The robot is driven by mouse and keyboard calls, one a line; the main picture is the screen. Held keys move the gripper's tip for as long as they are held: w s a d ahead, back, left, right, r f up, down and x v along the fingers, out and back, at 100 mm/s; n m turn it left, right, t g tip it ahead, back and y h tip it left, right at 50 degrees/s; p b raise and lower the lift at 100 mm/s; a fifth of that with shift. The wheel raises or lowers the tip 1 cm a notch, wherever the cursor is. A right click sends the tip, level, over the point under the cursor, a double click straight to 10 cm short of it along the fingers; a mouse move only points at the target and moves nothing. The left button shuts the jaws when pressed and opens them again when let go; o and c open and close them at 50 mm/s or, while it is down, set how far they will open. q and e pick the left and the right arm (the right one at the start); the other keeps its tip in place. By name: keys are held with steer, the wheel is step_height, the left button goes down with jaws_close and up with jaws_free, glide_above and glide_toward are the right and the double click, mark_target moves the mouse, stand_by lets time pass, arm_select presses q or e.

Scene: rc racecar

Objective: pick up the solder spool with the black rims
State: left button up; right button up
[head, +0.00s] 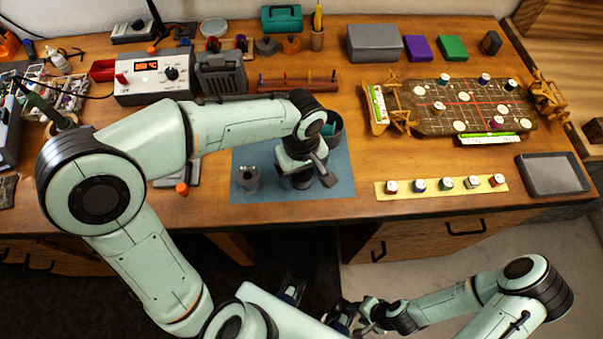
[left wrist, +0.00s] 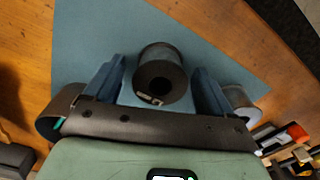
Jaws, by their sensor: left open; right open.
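The solder spool with the black rims (left wrist: 163,80) is in the middle of the left wrist view, on the blue mat, its dark hole facing the camera. My left gripper (left wrist: 158,72) is open, with one finger on each side of the spool. Whether the fingers touch it cannot be told. In the head view my left gripper (head: 305,172) is over the mat and largely hides the spool. My right gripper (head: 368,314) is open and empty, low in the head view, away from the table.
A silver-grey spool (head: 248,179) stands left on the blue mat (head: 338,186). A dark round piece with teal inside (head: 332,126) is at the mat's back right. A yellow strip (head: 440,188) with several small pots lies to the right, beside a grey tray (head: 552,174).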

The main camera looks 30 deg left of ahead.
arm_select(q)
steer(key=c, duration=1.2)
